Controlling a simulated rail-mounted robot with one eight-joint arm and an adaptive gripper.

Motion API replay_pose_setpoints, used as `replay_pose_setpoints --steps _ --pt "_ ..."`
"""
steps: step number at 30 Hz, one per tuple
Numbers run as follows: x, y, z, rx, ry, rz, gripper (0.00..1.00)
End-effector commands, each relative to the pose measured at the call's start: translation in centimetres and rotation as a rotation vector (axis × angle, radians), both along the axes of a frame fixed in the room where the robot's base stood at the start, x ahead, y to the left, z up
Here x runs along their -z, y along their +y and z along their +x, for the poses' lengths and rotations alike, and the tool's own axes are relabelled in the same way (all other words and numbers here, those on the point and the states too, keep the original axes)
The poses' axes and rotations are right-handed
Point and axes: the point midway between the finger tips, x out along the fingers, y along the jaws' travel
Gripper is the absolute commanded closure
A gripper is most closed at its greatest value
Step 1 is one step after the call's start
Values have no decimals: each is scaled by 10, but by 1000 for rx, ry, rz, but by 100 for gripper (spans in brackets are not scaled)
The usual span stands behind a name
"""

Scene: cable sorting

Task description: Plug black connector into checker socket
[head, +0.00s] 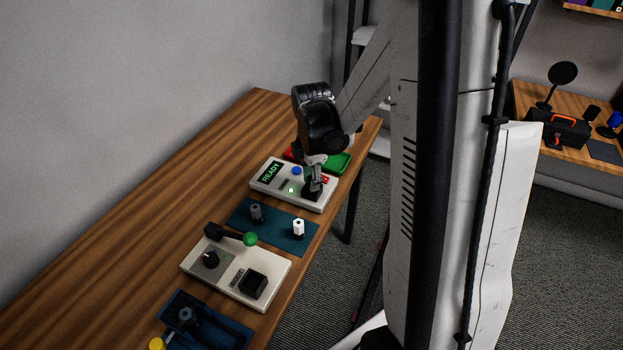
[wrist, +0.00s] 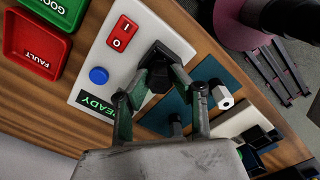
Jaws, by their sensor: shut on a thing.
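The checker (head: 276,175) is a pale box with a lit READY display, a blue button and a red switch; it also shows in the wrist view (wrist: 101,55). My gripper (head: 314,184) points down over the checker's right end, at the dark socket area. In the wrist view its fingers (wrist: 158,76) close on the black connector (wrist: 157,79), most of which they hide. The connector is at the socket, but the fingers cover the joint, so I cannot tell how deep it sits. A small green light glows on the checker beside the gripper.
A blue mat (head: 275,237) holds a grey connector (head: 256,212) and a white connector (head: 298,229). Behind the checker are a red FAULT tray (wrist: 36,45) and a green GOOD tray (head: 338,164). The table's left side is clear.

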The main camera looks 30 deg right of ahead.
Motion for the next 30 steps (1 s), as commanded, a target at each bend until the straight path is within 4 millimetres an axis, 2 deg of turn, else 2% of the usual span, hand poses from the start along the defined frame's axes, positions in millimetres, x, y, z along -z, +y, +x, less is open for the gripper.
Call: replay_pose_setpoints --steps 8,9,13,14,19,23,24,30 --pt "2 0 0 0 0 0 100" --pt "2 0 0 0 0 0 75" --pt "2 0 0 0 0 0 58" --pt "2 0 0 0 0 0 55" --pt "1 0 0 0 0 0 55" --pt "1 0 0 0 0 0 38" --pt "1 0 0 0 0 0 36" --pt "1 0 0 0 0 0 36"
